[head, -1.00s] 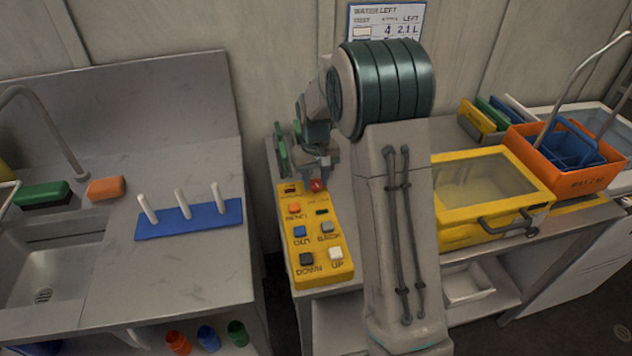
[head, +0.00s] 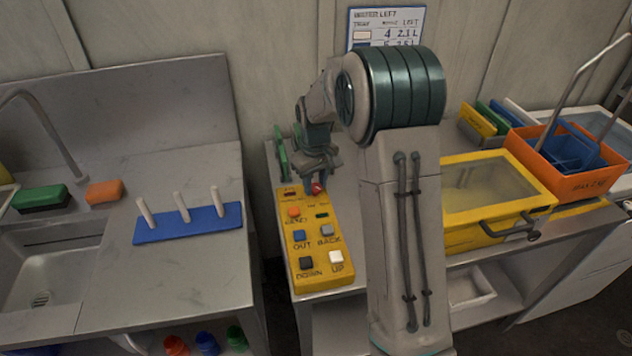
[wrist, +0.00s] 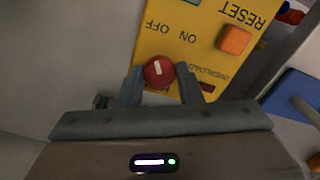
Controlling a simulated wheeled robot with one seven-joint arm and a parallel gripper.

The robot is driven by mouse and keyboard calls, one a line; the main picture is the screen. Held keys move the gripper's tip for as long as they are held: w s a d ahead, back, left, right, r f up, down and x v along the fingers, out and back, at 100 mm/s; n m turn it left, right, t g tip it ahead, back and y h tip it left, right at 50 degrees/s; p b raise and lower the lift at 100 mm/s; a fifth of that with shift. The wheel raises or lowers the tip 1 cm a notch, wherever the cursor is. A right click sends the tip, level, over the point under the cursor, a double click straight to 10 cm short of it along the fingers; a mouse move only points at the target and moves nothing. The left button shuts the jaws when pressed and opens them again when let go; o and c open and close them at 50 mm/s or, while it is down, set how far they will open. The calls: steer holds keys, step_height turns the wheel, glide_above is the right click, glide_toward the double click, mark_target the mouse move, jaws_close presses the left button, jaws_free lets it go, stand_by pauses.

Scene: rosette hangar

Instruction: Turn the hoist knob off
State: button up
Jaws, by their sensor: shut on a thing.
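The hoist knob is a red round knob with a white mark. It sits at the top of the yellow control box (head: 317,270), and my gripper partly covers it in the head view. In the wrist view the knob (wrist: 158,72) is between the fingers of my gripper (wrist: 161,78), which is shut on it. The white mark runs nearly up and down in that picture, leaning slightly left at its top. The printed words OFF and ON stand above the knob. I cannot tell for sure which word the mark points to.
The box has several push buttons, including an orange RESET button (wrist: 235,39) close to the knob. A blue peg rack (head: 190,226) stands on the left counter. A yellow glass-lidded case (head: 500,200) and an orange crate (head: 574,182) stand to the right.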

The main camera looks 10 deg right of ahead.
mark_target(315, 186)
steer(key=o, duration=1)
step_height(315, 186, up, 14)
steer(key=shift+b, duration=0.45)
steer(key=s+f+m+t, duration=0.1)
steer(key=s, duration=0.8)
steer(key=s+m+t, duration=0.1)
steer(key=s+m, duration=0.1)
steer(key=s, duration=0.8)
steer(key=s+f+m+t, duration=0.1)
steer(key=s, duration=0.8)
steer(key=shift+s+d+f+m, duration=0.2)
steer(key=shift+d+f+m, duration=0.05)
steer(key=shift+f+m, duration=0.05)
